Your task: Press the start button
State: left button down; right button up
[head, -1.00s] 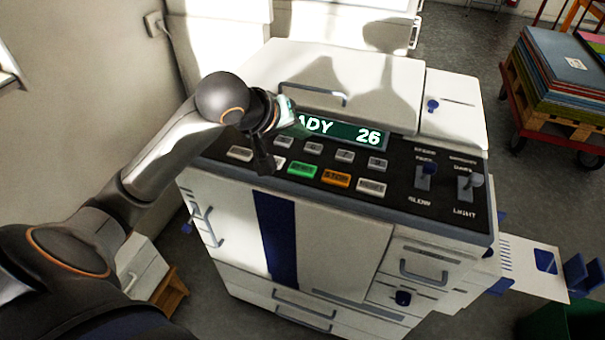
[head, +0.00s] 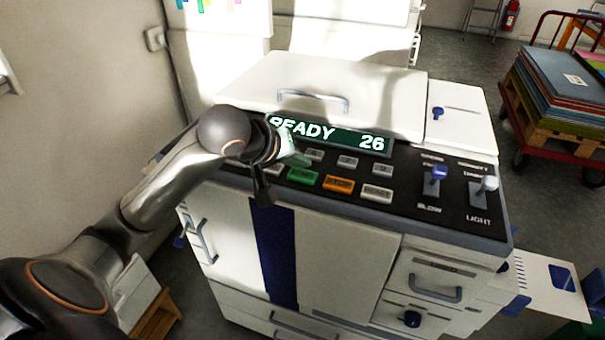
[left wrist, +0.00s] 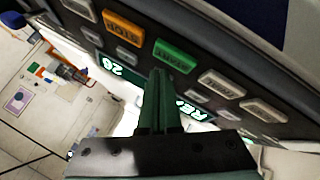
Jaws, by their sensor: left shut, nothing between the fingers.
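The green start button (head: 303,177) is on the black control panel of a white machine, left of an orange stop button (head: 338,184). It also shows in the left wrist view (left wrist: 175,56). My left gripper (head: 304,160) is shut and empty, its green fingers pointing down at the panel just behind the green button. In the left wrist view its fingertips (left wrist: 159,74) are close to the button's edge; I cannot tell whether they touch the panel. The lit display (head: 330,135) reads READY 26. My right gripper is not in view.
Grey buttons (head: 377,194) surround the start button. Two levers (head: 434,180) stand at the panel's right. A red cart (head: 560,145) with stacked boards stands at the far right, with clear floor between.

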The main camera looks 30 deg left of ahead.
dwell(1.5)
pick_arm(q)
jog(key=shift+f, duration=0.4)
jog(key=shift+f, duration=0.4)
dwell(0.6)
dwell(0.4)
jog(key=shift+r+p, duration=0.85)
jog(key=shift+p, duration=0.45)
